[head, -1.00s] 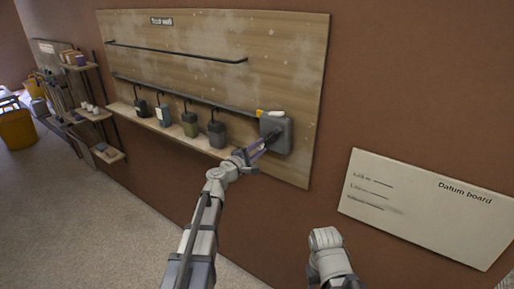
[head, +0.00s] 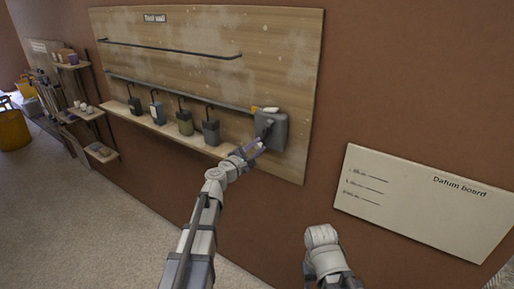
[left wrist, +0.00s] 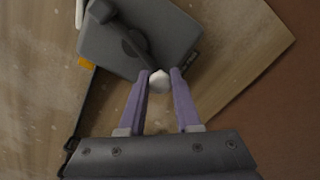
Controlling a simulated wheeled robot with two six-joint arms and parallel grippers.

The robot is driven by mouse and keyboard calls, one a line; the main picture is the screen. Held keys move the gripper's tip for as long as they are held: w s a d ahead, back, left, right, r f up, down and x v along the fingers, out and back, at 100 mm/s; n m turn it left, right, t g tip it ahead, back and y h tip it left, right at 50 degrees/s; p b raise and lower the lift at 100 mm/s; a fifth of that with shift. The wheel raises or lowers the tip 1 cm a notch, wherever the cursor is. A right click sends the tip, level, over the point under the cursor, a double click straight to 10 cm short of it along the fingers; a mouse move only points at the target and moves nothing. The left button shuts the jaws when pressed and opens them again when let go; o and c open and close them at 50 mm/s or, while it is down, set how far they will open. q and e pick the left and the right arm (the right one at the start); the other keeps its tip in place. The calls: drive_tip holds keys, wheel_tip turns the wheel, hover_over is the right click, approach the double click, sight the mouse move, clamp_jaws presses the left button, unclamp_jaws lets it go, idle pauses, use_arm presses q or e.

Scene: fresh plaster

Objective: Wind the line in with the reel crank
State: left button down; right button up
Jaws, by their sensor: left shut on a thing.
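The reel is a dark grey box (head: 275,131) on the right part of the wooden wall board, with an orange and white piece at its top. In the left wrist view the reel body (left wrist: 175,35) fills the top, with the dark crank arm (left wrist: 136,42) across its face. A pale rounded crank knob (left wrist: 158,80) sits between the purple fingers of my left gripper (left wrist: 158,84), which is shut on it. In the head view my left gripper (head: 250,150) is at the reel's lower left. My right arm shows at the bottom, but its fingers are not visible.
The wooden board (head: 200,60) carries two dark rails and a shelf (head: 165,132) with several hooked containers left of the reel. A pale datum board (head: 420,205) hangs at right. Shelving and a yellow bucket (head: 14,130) stand at far left. The floor is clear.

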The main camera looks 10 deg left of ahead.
use_arm(q)
drive_tip(key=c, duration=0.6)
unclamp_jaws()
drive_tip(key=v, duration=0.7)
drive_tip(key=shift+s, duration=0.4)
